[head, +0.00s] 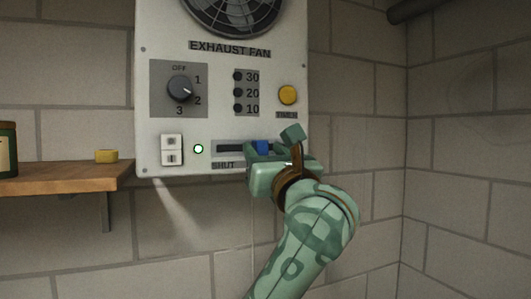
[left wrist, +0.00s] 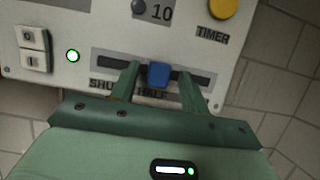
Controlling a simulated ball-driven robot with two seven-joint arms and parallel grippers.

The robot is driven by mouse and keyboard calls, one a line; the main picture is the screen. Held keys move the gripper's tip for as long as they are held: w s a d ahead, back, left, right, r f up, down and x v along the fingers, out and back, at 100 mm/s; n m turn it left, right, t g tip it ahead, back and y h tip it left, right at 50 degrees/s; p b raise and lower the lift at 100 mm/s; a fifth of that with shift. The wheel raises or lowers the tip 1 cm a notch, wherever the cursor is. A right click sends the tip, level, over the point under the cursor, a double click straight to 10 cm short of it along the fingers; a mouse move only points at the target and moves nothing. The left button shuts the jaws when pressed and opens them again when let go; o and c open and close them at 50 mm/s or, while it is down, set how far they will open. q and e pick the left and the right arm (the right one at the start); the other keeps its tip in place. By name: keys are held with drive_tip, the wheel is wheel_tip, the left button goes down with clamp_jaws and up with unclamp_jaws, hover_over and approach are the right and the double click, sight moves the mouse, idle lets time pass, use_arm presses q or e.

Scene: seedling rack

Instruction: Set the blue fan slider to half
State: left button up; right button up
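The blue fan slider (head: 262,147) sits in a dark horizontal slot (head: 230,149) low on the exhaust fan panel. In the left wrist view the slider knob (left wrist: 159,74) is near the middle of the slot, just above the HALF label (left wrist: 152,92). My left gripper (head: 272,148) is at the panel's lower right. In the left wrist view its fingers (left wrist: 158,82) stand one on each side of the knob, with a small gap on both sides, so it is open around the knob. In the head view the gripper hides the slot's right part. My right gripper is not in view.
A lit green lamp (head: 198,149) and a white rocker switch (head: 172,150) are left of the slot. Above are a dial (head: 180,88) and a yellow timer button (head: 288,95).

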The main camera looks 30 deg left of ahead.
use_arm(q)
drive_tip(key=shift+d+f, duration=0.1)
drive_tip(key=b+v, duration=0.5)
drive_tip(key=v, duration=1.1)
drive_tip(key=shift+s, duration=0.1)
